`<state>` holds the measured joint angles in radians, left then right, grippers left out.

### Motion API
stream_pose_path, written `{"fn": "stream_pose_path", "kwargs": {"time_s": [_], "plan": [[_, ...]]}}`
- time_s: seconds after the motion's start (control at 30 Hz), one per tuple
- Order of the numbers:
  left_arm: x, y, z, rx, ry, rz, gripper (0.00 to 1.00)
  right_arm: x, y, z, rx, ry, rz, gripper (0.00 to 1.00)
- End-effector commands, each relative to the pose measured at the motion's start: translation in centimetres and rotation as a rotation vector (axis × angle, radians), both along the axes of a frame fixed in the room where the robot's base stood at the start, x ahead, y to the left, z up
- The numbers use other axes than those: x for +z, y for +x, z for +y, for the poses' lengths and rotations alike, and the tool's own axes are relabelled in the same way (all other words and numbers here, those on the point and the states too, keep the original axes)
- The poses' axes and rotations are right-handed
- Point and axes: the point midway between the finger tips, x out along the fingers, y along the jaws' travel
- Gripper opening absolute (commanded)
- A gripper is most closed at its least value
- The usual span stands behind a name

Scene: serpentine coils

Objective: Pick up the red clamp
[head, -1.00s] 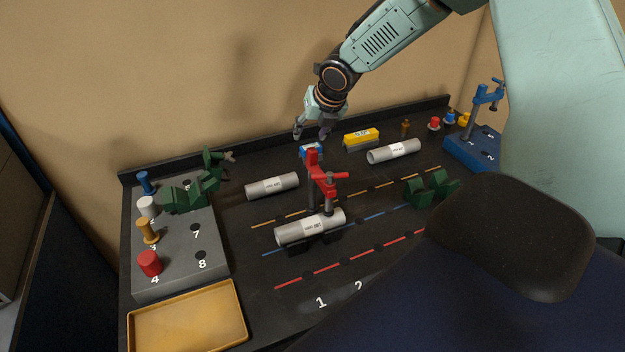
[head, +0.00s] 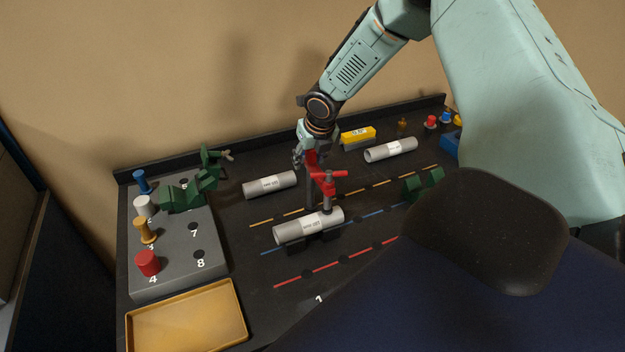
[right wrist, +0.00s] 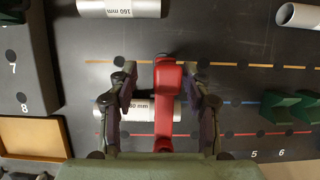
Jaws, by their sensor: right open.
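The red clamp (head: 322,180) stands upright on the dark board, its arm reaching over a grey pipe (head: 308,226) that rests on a dark support. My right gripper (head: 309,160) is open just above and behind the top of the clamp in the head view. In the right wrist view the clamp (right wrist: 167,105) runs between the two open fingers of the gripper (right wrist: 162,100), with a gap on each side. The pipe (right wrist: 140,110) shows beneath it, partly hidden by the fingers. I cannot tell if a finger touches the clamp. My left gripper is not in view.
Two more pipes lie behind, at left (head: 270,184) and right (head: 390,150). A grey peg block (head: 215,262) with a green clamp (head: 190,192) is at left, above a yellow tray (head: 190,318). A green V-support (head: 422,183) stands at right. A yellow block (head: 358,136) is behind.

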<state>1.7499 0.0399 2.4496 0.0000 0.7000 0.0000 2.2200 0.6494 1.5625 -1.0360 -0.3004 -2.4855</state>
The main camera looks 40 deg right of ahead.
Motion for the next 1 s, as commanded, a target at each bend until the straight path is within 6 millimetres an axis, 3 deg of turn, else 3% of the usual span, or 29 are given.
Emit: {"fn": "stream_pose_path", "kwargs": {"time_s": [0.27, 0.63, 1.0], "plan": [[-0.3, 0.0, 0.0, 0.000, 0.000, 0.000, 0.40, -2.8, 1.1, -0.7, 0.001, -0.002, 0.003, 0.49], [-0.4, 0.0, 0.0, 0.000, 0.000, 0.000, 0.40, -3.1, 1.4, -0.7, 0.002, -0.001, 0.000, 0.48], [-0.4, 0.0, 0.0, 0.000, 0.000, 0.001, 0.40, -3.1, 1.3, -0.7, 0.001, 0.000, 0.000, 0.17]]}}
